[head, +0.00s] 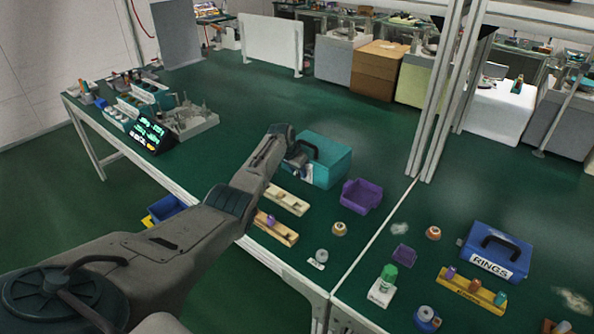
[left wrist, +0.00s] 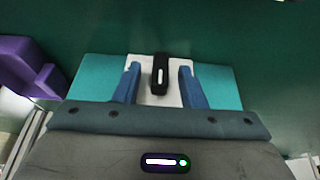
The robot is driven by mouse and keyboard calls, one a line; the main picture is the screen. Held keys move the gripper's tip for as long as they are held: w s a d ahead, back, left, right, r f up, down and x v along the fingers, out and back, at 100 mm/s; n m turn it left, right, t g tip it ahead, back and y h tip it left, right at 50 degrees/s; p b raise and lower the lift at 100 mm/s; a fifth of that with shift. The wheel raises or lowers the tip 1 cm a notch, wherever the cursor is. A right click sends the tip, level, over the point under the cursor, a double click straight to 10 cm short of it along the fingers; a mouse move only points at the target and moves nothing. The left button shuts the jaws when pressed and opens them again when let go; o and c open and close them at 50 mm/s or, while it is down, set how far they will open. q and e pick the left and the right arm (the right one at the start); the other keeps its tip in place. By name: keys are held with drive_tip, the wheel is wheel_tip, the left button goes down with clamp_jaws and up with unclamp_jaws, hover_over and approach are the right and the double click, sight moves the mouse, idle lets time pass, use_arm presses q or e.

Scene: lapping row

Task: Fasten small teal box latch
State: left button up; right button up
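The teal box (head: 330,163) stands on the green bench top, with a black handle on it. In the left wrist view the teal box (left wrist: 222,84) lies ahead, with a white patch and a narrow black part (left wrist: 160,74) on it. I cannot tell whether that black part is the latch or the handle. My left gripper (left wrist: 162,84) is open, one blue finger on each side of the black part, with gaps to both. In the head view my left gripper (head: 298,163) is at the box's left side, partly hiding it. My right gripper is out of view.
A purple bin (head: 362,195) stands close right of the box. Wooden blocks (head: 288,199) lie in front of it. A blue RINGS box (head: 494,252), a yellow rack (head: 470,293) and small parts are farther right. Bench behind the teal box is clear.

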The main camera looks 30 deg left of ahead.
use_arm(q)
drive_tip(key=shift+r, duration=0.1)
drive_tip(key=shift+r, duration=0.25)
drive_tip(key=v, duration=1)
drive_tip(key=shift+s, duration=0.15)
idle(0.3)
